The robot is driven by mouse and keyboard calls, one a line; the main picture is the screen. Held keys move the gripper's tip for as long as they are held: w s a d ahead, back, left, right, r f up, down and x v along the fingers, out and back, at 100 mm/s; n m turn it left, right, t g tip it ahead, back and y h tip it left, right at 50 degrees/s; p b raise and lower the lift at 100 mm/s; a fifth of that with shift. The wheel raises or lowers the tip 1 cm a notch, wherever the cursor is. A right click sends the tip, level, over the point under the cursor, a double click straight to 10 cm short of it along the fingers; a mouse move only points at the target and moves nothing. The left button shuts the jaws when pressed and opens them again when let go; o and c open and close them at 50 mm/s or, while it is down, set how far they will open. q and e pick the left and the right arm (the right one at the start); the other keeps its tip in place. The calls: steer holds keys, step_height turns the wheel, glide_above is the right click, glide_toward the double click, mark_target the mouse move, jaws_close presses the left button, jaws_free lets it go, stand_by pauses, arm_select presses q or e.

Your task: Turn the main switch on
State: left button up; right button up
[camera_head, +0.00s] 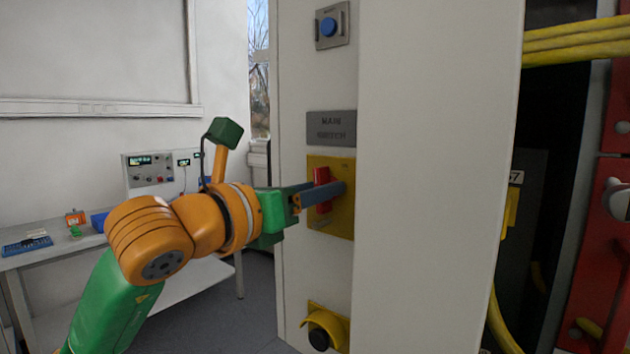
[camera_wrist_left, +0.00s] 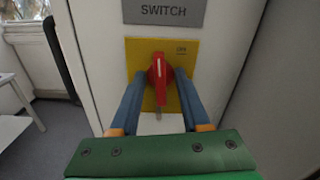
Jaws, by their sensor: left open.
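The main switch is a red rotary handle (camera_head: 322,189) on a yellow plate (camera_head: 330,226), on the pale cabinet front below a grey "MAIN SWITCH" label (camera_head: 331,128). In the left wrist view the red handle (camera_wrist_left: 158,72) stands about upright on the yellow plate (camera_wrist_left: 189,100). A small mark that seems to read "ON" is at the plate's upper right. My left gripper (camera_head: 336,188) is open at the plate, with one blue finger on each side of the handle. In the left wrist view small gaps seem to show between the fingers and the handle. My right gripper is not in view.
A blue push button (camera_head: 329,27) is above the label, and a yellow-collared black knob (camera_head: 319,339) is below the switch. Yellow cables (camera_head: 575,38) and an open dark bay are at the right. A bench (camera_head: 190,285) with instruments stands at the left.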

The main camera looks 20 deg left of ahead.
arm_select(q)
steer(key=shift+s, duration=0.15)
jaws_close()
steer(key=shift+f+m+b, duration=0.15)
steer(key=shift+m+b, duration=0.35)
steer(key=shift+b, duration=0.15)
steer(key=shift+m, duration=0.3)
steer(key=shift+r, duration=0.2)
jaws_free()
